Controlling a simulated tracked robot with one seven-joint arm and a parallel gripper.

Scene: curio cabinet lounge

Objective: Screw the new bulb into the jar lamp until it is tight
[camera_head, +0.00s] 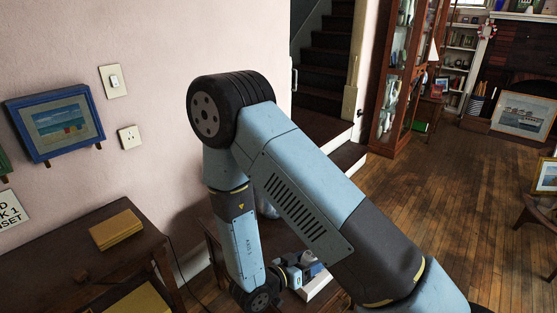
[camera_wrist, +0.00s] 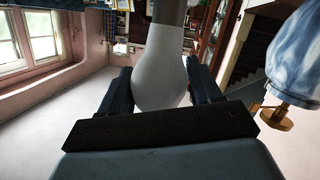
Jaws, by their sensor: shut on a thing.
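In the wrist view the bulb (camera_wrist: 160,82) is pale grey-white and sits between the two dark fingers of my gripper (camera_wrist: 160,92). The gripper is shut on it. The bulb's narrow neck points to the top of the picture, where its end is cut off. A blue-and-white rounded body with a brown wooden-looking fitting, which looks like the jar lamp (camera_wrist: 296,62), stands to the right, apart from the bulb in this picture. In the head view my gripper (camera_head: 308,266) is small and partly hidden behind my arm; the bulb cannot be made out clearly.
A wooden desk (camera_head: 70,255) with a yellowish box (camera_head: 116,229) stands at left. A white flat object (camera_head: 316,287) lies below my gripper. The stairs (camera_head: 325,75) and a glass-fronted cabinet (camera_head: 400,80) are behind. Open wooden floor (camera_head: 430,190) lies at right.

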